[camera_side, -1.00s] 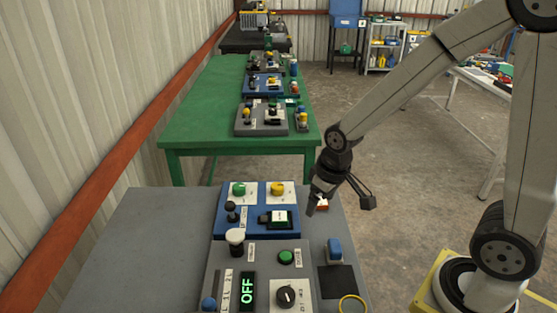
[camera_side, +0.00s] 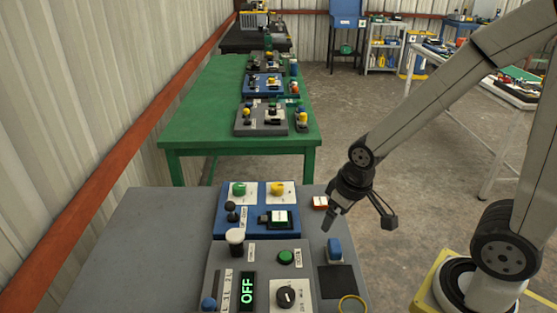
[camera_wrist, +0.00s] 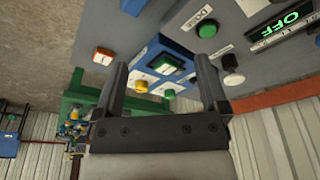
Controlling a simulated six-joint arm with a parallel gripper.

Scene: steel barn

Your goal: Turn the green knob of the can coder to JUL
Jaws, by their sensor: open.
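The green knob (camera_side: 238,188) sits on a white plate at the far left of the blue panel (camera_side: 258,226). A yellow knob (camera_side: 277,188) is on the plate beside it. The dial marks are too small to read, so I cannot tell where the green knob points. In the wrist view the green knob (camera_wrist: 169,93) shows low between the fingers, right of the yellow knob (camera_wrist: 141,86). My gripper (camera_side: 358,216) is open and empty, right of the blue panel and apart from the knob. Its two fingers (camera_wrist: 160,65) frame part of the panel.
A grey panel with an OFF display (camera_side: 247,291), a green button (camera_side: 286,257) and a black dial (camera_side: 286,296) lies nearer the camera. A white-capped post (camera_side: 235,237) stands on it.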

